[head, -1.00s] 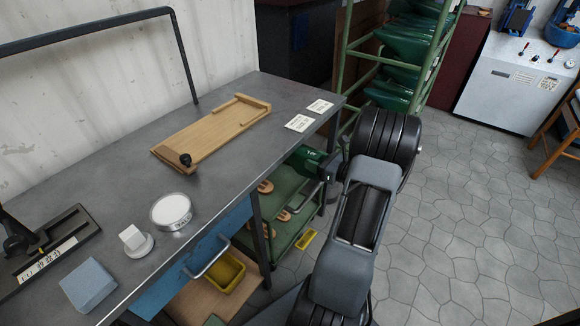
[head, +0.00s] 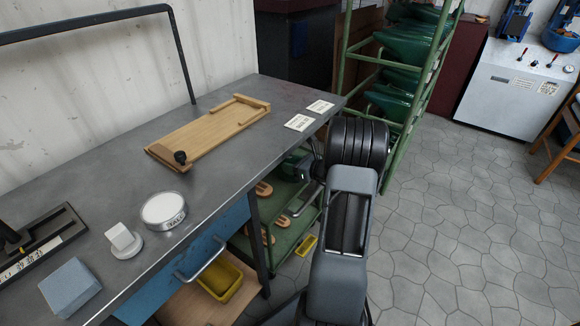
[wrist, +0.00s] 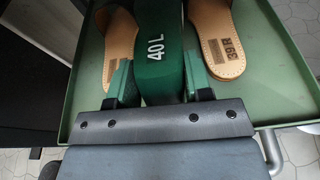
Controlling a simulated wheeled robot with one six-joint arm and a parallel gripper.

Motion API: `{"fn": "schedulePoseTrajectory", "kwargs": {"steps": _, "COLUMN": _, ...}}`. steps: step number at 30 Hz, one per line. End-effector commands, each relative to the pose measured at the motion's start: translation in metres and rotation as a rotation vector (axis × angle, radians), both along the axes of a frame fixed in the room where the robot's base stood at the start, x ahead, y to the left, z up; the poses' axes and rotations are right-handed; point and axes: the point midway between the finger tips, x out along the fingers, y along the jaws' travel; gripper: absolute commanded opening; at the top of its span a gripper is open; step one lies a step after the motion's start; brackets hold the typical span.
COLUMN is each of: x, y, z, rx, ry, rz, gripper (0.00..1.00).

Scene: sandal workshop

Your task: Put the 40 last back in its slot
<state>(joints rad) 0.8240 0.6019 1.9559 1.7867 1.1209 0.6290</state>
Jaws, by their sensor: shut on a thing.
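The green last marked "40 L" (wrist: 153,25) is in my gripper (wrist: 158,78), with one finger on each side of it in the wrist view. Its far end runs past the top of that view. In the head view the last (head: 291,164) is a small dark green patch beside my wrist, mostly hidden by my arm and the bench corner. It is above a green tray trolley (head: 300,234); whether it touches the tray cannot be told. A green-framed rack (head: 388,165) with several dark green shapes (head: 388,105) stands behind; its slots are not clear.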

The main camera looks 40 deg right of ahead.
Motion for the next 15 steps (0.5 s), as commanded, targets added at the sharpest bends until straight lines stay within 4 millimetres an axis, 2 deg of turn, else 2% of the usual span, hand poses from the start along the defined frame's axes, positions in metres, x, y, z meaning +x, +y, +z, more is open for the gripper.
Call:
{"fn": "schedulePoseTrajectory", "kwargs": {"steps": 5, "x": 0.0121, "y": 0.0037, "z": 0.0034, "rx": -0.044, "ry": 0.12, "rz": 0.0, "gripper": 0.0}}
{"fn": "schedulePoseTrajectory", "kwargs": {"steps": 7, "x": 0.0117, "y": 0.0031, "z": -0.0041, "rx": -0.042, "ry": 0.126, "rz": -0.004, "gripper": 0.0}}
{"fn": "schedulePoseTrajectory", "kwargs": {"steps": 15, "x": 0.0114, "y": 0.003, "z": -0.0033, "rx": -0.041, "ry": 0.124, "rz": -0.003, "gripper": 0.0}}
